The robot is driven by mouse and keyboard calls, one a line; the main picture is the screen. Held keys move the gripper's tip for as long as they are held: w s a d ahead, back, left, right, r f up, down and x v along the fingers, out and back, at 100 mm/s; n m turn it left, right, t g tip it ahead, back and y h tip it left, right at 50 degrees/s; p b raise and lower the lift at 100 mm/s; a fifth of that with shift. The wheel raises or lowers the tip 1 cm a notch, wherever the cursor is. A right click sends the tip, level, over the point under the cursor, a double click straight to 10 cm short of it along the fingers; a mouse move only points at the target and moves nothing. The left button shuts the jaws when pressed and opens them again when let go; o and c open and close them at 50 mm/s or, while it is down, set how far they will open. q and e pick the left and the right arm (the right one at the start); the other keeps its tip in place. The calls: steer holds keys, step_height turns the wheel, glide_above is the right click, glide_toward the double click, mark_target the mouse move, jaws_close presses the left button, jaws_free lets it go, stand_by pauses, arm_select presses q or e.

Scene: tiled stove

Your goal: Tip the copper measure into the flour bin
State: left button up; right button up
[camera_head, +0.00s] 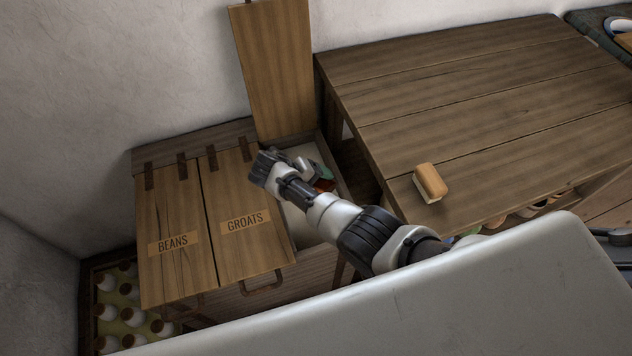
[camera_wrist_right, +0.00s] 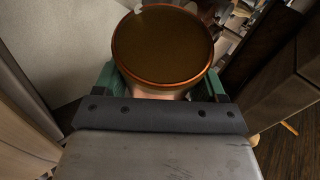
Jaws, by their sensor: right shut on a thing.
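The open bin (camera_head: 336,158) at the right end of the wooden chest has a pale inside; no label shows on it, so I cannot confirm it is the flour bin. Its lid (camera_head: 284,72) stands upright against the wall. My right gripper (camera_head: 324,176) is over this opening, shut on the copper measure (camera_head: 325,185), which is mostly hidden by the gripper and arm. In the right wrist view the measure (camera_wrist_right: 163,45) shows a round brown face with a copper rim between the green fingers. I cannot tell its tilt or contents. My left gripper is not in view.
The beans lid (camera_head: 170,215) and groats lid (camera_head: 235,190) are closed, left of the opening. A wooden table (camera_head: 480,90) stands close on the right, with a brush-like block (camera_head: 430,182) near its edge. A crate of bottles (camera_head: 130,290) is at lower left.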

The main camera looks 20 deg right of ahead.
stand_by(0.3)
steer(key=shift+w+a+r+n+g+h+b, duration=0.1)
steer(key=shift+w+r+n+g+h+b, duration=0.15)
steer(key=shift+g+b, duration=0.25)
steer(key=shift+r, duration=0.1)
steer(key=shift+r+g, duration=0.1)
steer(key=shift+g, duration=0.2)
steer(key=shift+w+h+b, duration=0.15)
steer(key=shift+h+b, duration=0.1)
steer(key=shift+b, duration=0.1)
steer(key=shift+w+a+r+n+g+b, duration=0.15)
steer(key=shift+n+g+b, duration=0.3)
steer(key=shift+b, duration=0.55)
steer(key=shift+w+r+h+b, duration=0.1)
steer(key=shift+w+h+b, duration=0.05)
steer(key=shift+h+b, duration=0.2)
steer(key=shift+a+r, duration=0.1)
stand_by(0.3)
